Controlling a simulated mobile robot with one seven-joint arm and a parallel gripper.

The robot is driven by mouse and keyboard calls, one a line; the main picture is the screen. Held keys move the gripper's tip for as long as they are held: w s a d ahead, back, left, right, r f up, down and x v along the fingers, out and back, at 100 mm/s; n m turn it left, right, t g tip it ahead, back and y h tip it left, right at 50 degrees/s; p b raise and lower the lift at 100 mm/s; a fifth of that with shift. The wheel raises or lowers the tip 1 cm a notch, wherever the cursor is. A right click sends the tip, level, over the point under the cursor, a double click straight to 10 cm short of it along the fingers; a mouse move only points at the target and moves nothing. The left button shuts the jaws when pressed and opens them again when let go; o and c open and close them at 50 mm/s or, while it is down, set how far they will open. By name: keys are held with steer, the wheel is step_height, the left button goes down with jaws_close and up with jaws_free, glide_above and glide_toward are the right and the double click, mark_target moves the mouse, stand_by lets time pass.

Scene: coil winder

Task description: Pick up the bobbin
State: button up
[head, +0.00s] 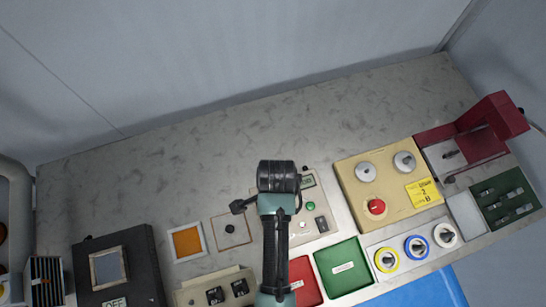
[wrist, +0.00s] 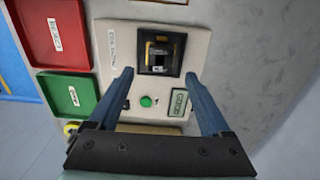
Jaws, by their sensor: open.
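In the wrist view, a small dark piece with pale and yellowish parts sits in a black square nest (wrist: 180,41) on a beige panel (wrist: 116,36). It looks like the bobbin (wrist: 160,57), but detail is too small to be sure. My gripper (wrist: 159,76) is open, its two blue fingers apart, with nothing between them. The nest lies just beyond the fingertips, roughly centred between them.
A green button (wrist: 147,101) and small display (wrist: 179,103) are on the panel. Red (head: 305,281) and green (head: 343,267) trays lie in front. The bench's back is clear.

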steer(key=f, duration=0.2)
steer(key=f+p, duration=0.1)
steer(key=f, duration=0.1)
steer(key=shift+s+a, duration=0.15)
steer(key=shift+a, duration=0.15)
steer(key=shift+f, duration=0.55)
steer(key=shift+c, duration=0.3)
jaws_close()
steer(key=shift+r, duration=0.1)
step_height(320, 180, up, 10)
steer(key=shift+b, duration=0.35)
